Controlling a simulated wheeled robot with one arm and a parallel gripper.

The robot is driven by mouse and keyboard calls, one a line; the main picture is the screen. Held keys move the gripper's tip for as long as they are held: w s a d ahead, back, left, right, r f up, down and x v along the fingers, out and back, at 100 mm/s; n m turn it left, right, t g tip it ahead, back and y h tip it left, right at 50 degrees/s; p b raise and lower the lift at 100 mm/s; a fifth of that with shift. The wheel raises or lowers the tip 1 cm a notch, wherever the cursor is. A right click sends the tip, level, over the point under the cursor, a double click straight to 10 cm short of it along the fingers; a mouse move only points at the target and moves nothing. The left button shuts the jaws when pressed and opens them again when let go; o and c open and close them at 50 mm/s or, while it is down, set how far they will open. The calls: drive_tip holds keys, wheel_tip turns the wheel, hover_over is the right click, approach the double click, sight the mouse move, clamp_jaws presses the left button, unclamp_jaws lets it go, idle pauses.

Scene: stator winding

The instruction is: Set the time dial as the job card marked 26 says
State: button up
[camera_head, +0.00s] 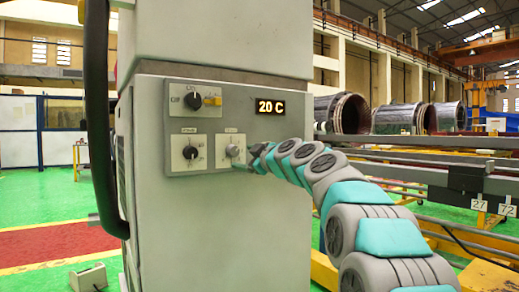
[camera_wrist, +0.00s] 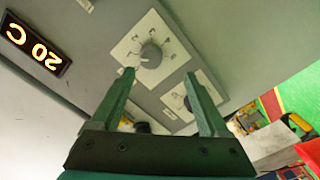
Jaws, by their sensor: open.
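A grey control panel (camera_head: 210,115) on a pale cabinet carries two dials on white plates. The right dial (camera_head: 232,151) also shows in the wrist view as a round grey knob (camera_wrist: 150,55) with marks around it. The left dial (camera_head: 190,152) is partly behind one finger in the wrist view (camera_wrist: 188,102). The dial captions are too small to read surely. My gripper (camera_head: 249,160) is close to the right dial. In the wrist view its fingers (camera_wrist: 159,75) are apart and empty, with the right dial's knob just beyond their tips. No card marked 26 is visible.
A black-and-yellow switch (camera_head: 203,100) sits above the dials. Small yellow cards marked 27 (camera_head: 479,205) and 72 (camera_head: 507,210) hang at the right.

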sight(235, 151)
drive_tip(key=shift+w+a+r+p, duration=0.25)
drive_tip(key=shift+w+a+p, duration=0.4)
drive_tip(key=shift+w, duration=0.45)
drive_tip(key=shift+w+a+r+p, duration=0.25)
drive_tip(key=shift+w+a+p, duration=0.25)
drive_tip(key=shift+w+p, duration=0.45)
drive_tip(key=shift+w+a+r+p, duration=0.25)
drive_tip(key=shift+w+a+p, duration=0.35)
drive_tip(key=shift+w, duration=0.65)
drive_tip(key=shift+w+a+f, duration=0.15)
drive_tip(key=shift+w, duration=0.05)
drive_tip(key=shift+f, duration=0.1)
clamp_jaws()
